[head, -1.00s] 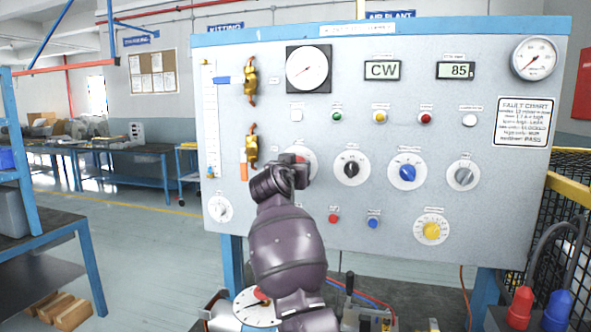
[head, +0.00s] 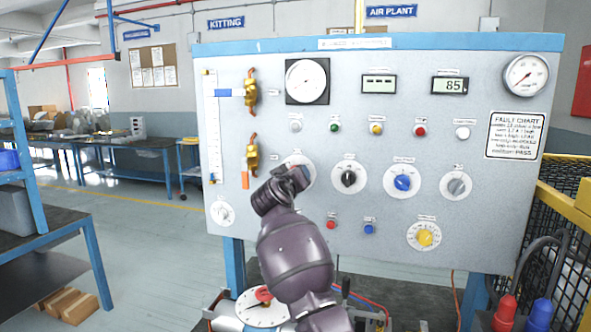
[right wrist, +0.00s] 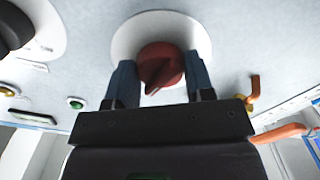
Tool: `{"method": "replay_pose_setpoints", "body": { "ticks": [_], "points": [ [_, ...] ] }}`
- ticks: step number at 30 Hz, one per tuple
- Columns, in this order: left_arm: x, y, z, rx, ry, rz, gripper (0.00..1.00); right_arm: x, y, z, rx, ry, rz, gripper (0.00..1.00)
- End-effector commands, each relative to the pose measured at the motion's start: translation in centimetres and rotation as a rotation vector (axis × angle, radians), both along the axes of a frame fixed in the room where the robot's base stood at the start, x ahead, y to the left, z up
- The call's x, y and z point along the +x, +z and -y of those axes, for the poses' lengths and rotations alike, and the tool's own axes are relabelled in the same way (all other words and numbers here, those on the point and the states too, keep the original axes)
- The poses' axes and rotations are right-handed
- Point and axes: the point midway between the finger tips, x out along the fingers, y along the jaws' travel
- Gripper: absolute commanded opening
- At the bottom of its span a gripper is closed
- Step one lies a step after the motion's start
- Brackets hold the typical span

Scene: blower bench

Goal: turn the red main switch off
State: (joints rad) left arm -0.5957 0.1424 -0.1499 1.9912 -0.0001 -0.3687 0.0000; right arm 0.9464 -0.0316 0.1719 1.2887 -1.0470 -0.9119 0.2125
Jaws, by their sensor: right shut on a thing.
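The red main switch (right wrist: 160,66) is a round knob with a pointed ridge, on a white dial plate (right wrist: 190,30) in the right wrist view. Its ridge points down and slightly left in that picture. My right gripper (right wrist: 162,78) has a finger on each side of the knob and is shut on it. In the head view my right gripper (head: 290,180) covers the knob, and only part of the white plate (head: 308,164) shows around it. My left gripper is not in view.
The panel (head: 450,215) also carries a black knob (head: 348,178), a blue knob (head: 402,182) and a grey knob (head: 456,186) to the right. Brass valves (head: 251,155) are at the left. One display (head: 379,84) shows dashes; another (head: 450,85) reads 85.

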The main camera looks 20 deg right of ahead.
Motion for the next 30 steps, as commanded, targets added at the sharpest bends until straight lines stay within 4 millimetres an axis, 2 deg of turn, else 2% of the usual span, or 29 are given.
{"method": "replay_pose_setpoints", "body": {
  "ticks": [1,10,18,30],
  "points": [
    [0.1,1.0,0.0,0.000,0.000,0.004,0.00,-0.1,0.5,0.1,-0.038,-0.001,-0.024,0.25],
    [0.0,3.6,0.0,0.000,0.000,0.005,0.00,0.0,0.4,0.1,-0.275,-0.001,-0.186,0.25],
    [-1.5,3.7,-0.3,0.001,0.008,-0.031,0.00,0.0,0.3,0.1,-0.487,-0.001,-0.328,0.25],
    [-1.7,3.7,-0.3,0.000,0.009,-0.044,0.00,-0.1,0.3,0.1,-0.741,-0.001,-0.498,0.25]
  ]
}}
